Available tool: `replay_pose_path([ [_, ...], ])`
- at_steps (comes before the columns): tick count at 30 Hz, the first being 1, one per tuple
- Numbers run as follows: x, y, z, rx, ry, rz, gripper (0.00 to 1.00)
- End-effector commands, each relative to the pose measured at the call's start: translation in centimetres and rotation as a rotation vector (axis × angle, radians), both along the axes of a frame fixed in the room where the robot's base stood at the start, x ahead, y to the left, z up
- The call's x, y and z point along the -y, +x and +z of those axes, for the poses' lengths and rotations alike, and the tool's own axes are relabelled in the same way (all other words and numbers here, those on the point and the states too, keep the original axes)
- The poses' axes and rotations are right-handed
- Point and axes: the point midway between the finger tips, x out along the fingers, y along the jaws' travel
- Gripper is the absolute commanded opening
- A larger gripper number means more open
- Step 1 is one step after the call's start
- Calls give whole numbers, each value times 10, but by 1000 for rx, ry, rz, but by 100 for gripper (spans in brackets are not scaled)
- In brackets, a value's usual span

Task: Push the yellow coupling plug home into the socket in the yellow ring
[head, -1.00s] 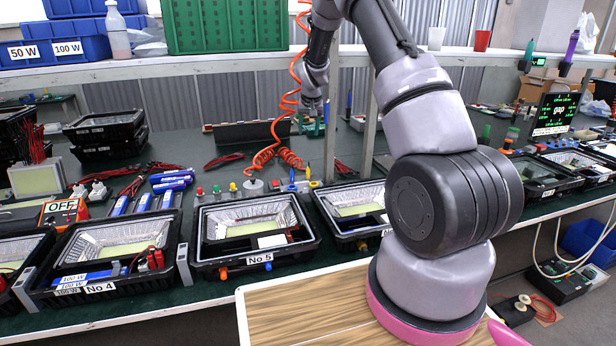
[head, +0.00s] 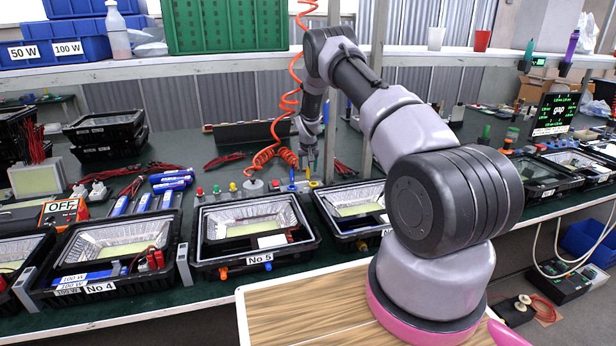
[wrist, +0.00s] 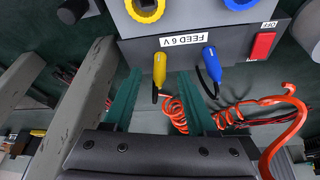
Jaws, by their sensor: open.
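In the wrist view the yellow coupling plug (wrist: 159,70) stands at the grey feed box (wrist: 195,30), its dark lead trailing toward me. The yellow ring (wrist: 146,11) is on the box above it, cut by the top edge; the plug is apart from this ring. My gripper (wrist: 160,77) is open, one green finger on each side of the plug. I cannot tell whether either finger touches it. In the head view my gripper (head: 311,160) is down over the bench behind housing No 5, and the plug is hard to make out there.
A blue plug (wrist: 211,66) is close to the right finger, under a blue ring (wrist: 238,3). A grey post (wrist: 85,110) is left of the gripper. Housing No 5 (head: 205,256) stands in front.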

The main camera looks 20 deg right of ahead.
Motion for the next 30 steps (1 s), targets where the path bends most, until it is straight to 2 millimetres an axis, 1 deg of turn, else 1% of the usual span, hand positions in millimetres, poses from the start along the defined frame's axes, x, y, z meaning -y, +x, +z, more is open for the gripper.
replay_pose_path([
  [1, 2, 3, -9, -2, 1, 0, 57],
  [3, 2, 7, -18, -1, 0, 0, 57],
  [6, 3, 11, -26, 0, 0, 0, 57],
  [14, 4, 12, -28, 0, 0, 0, 57],
  [17, 4, 12, -28, 0, 0, 0, 23],
  [18, 4, 12, -28, 0, 0, 0, 8],
  [19, 4, 12, -28, 0, 0, 0, 0],
  [27, 4, 12, -28, 0, 0, 0, 0],
  [30, 4, 12, -23, 2, -1, 0, 0],
])
